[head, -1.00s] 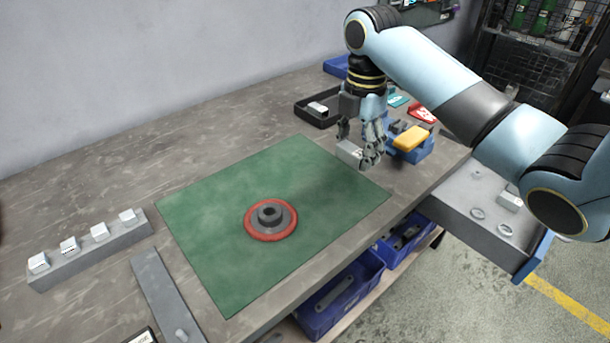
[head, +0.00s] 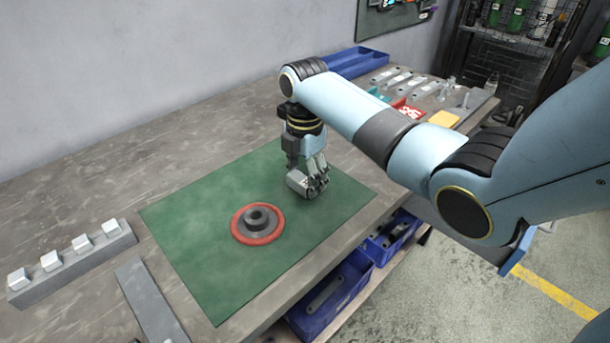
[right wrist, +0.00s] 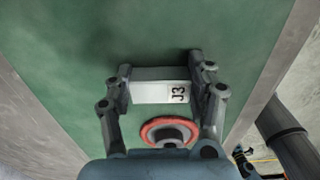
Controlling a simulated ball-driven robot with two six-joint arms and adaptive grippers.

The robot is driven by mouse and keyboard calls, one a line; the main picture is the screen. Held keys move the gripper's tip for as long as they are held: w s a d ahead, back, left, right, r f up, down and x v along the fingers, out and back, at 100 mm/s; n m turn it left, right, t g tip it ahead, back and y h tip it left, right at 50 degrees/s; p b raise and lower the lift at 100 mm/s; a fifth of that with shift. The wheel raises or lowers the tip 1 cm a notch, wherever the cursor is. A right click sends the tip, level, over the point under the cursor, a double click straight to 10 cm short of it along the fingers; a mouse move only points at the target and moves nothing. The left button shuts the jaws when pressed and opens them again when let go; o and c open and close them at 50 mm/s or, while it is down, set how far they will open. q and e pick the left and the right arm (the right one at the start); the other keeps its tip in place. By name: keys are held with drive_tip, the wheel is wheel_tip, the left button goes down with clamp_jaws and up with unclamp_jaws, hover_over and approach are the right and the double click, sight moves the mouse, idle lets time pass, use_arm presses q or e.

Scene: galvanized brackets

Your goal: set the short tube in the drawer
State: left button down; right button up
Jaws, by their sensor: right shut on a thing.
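My right gripper (head: 315,190) is over the right part of the green mat. It is shut on a grey piece (head: 297,181); in the right wrist view this piece (right wrist: 150,92) spans the fingers and bears a white label reading J3. I cannot tell whether it is the short tube, or whether it touches the mat. The drawer (head: 516,251) juts out at the right of the bench; only its blue front edge shows clearly, and my right arm hides most of its inside. My left gripper is out of view.
A dark hub on a red ring (head: 257,224) sits mid-mat, left of the gripper. The green mat (head: 205,268) is otherwise bare. A rail with several small white-topped blocks (head: 75,262) lies at left. Blue bins (head: 330,296) stand below the bench edge.

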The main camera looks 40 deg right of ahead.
drive_tip(key=shift+f, duration=0.15)
drive_tip(key=o, duration=1.2)
drive_tip(key=shift+c, duration=0.2)
